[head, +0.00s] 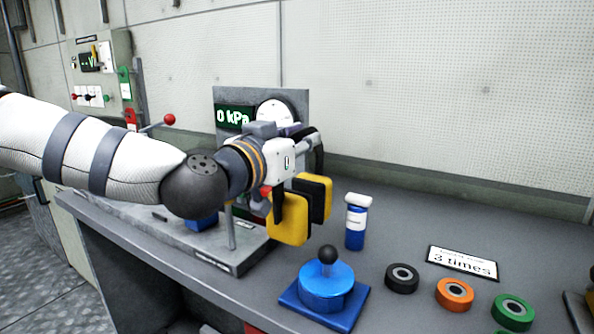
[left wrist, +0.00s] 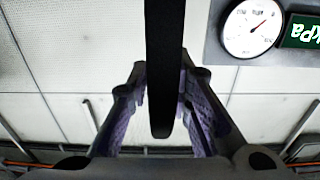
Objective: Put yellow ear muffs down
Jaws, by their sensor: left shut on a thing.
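The yellow ear muffs (head: 289,219) have yellow cups with black pads and a black band. In the head view they hang from my left gripper (head: 310,148), above the grey bench between the gauge stand and a blue bottle. In the left wrist view the black band (left wrist: 164,70) runs down between the two fingers of my left gripper (left wrist: 163,105), which is shut on it. The cups are out of the left wrist view. In the head view the cups appear raised above the bench top; their exact height is hard to tell.
The grey bench (head: 400,225) holds a blue bottle (head: 356,225), a blue device with a black knob (head: 327,285), black (head: 402,277), orange (head: 454,294) and green (head: 513,311) rings, and a "3 times" sign (head: 462,262). A pressure gauge (head: 275,112) stands behind my gripper. The bench's back right is clear.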

